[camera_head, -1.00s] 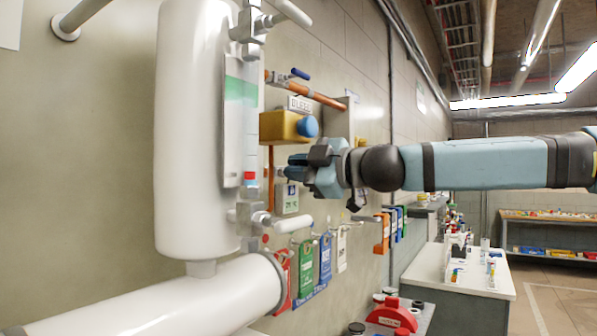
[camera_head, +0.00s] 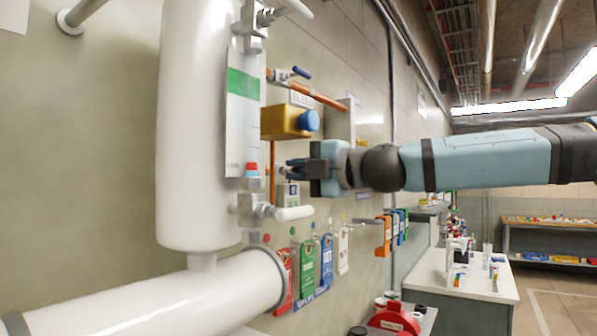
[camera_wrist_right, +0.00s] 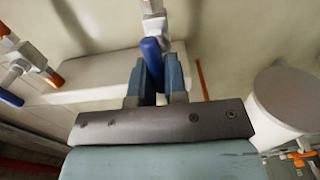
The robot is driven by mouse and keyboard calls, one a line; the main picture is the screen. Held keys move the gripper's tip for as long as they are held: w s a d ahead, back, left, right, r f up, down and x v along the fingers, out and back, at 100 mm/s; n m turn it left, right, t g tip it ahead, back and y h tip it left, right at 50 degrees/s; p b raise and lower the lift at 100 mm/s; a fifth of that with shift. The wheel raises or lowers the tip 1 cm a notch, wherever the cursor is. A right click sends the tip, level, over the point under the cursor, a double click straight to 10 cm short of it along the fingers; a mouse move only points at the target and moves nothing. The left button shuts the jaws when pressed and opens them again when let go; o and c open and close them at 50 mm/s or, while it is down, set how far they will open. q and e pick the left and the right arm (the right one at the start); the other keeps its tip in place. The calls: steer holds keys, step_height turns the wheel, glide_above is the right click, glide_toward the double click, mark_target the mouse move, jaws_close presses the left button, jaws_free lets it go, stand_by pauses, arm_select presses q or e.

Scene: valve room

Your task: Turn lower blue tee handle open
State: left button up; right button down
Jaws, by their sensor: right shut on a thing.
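My right gripper (camera_head: 296,171) reaches in from the right, beside the wall below the yellow box. In the right wrist view its two blue-grey fingers (camera_wrist_right: 158,82) are closed around a blue handle (camera_wrist_right: 151,50) on a metal valve stem. In the head view that handle is mostly hidden by the gripper and cannot be made out clearly. Another blue handle (camera_head: 301,72) sits higher up, on the copper pipe, apart from the gripper. My left gripper is not in view.
A large white tank (camera_head: 200,130) with a sight gauge stands left of the gripper. A yellow box (camera_head: 285,122) with a blue knob is just above it. A white handle (camera_head: 294,213) and coloured hanging tags (camera_head: 306,264) are below. A white bench (camera_head: 458,285) stands right.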

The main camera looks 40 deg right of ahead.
stand_by(0.3)
steer(key=c, duration=1.1)
jaws_free()
steer(key=shift+c, duration=0.2)
steer(key=b+v, duration=0.1)
steer(key=v, duration=1.2)
steer(key=shift+s, duration=0.4)
